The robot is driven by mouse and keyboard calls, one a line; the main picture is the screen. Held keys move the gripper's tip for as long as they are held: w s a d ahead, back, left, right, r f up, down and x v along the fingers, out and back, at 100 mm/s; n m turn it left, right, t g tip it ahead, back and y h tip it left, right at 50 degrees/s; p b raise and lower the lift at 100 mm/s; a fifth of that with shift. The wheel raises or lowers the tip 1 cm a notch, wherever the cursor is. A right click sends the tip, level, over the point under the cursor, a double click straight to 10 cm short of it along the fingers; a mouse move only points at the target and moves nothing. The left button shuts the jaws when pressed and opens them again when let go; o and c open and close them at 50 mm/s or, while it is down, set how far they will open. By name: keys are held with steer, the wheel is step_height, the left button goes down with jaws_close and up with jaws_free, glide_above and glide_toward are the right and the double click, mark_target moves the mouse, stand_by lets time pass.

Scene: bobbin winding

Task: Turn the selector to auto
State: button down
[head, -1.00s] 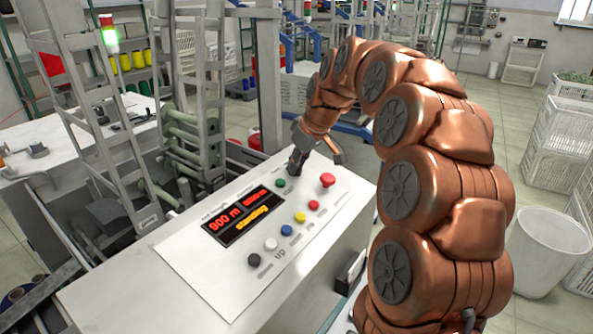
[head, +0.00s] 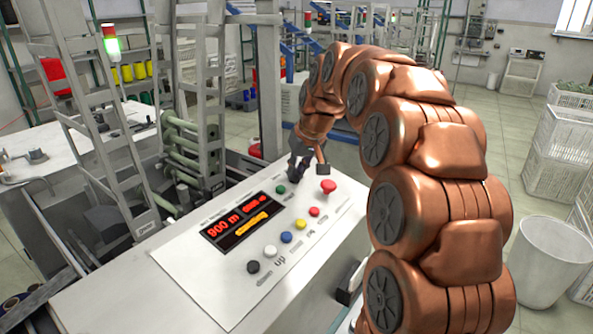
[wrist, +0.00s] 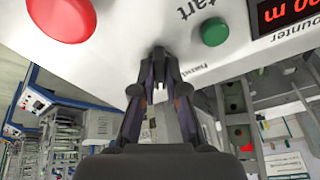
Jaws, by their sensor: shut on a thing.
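The control panel (head: 205,275) has a selector at its far end, beside the green start button (head: 281,189) and the red mushroom button (head: 328,186). My gripper (head: 297,178) reaches down to that spot. In the wrist view my gripper (wrist: 158,76) has its two dark fingers closed together at the panel face, between the red mushroom button (wrist: 62,15) and the green button (wrist: 215,32). The fingers are shut on the selector and hide most of it, so its pointing direction cannot be told. Small lettering beside the fingers is only partly readable.
A metal frame (head: 205,90) stands left of the panel; a white bin (head: 548,262) stands on the floor at right.

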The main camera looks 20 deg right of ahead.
steer(key=c, duration=1.2)
jaws_free()
steer(key=shift+r, duration=0.1)
steer(key=v, duration=1.1)
steer(key=shift+s+r, duration=0.25)
steer(key=shift+r, duration=0.05)
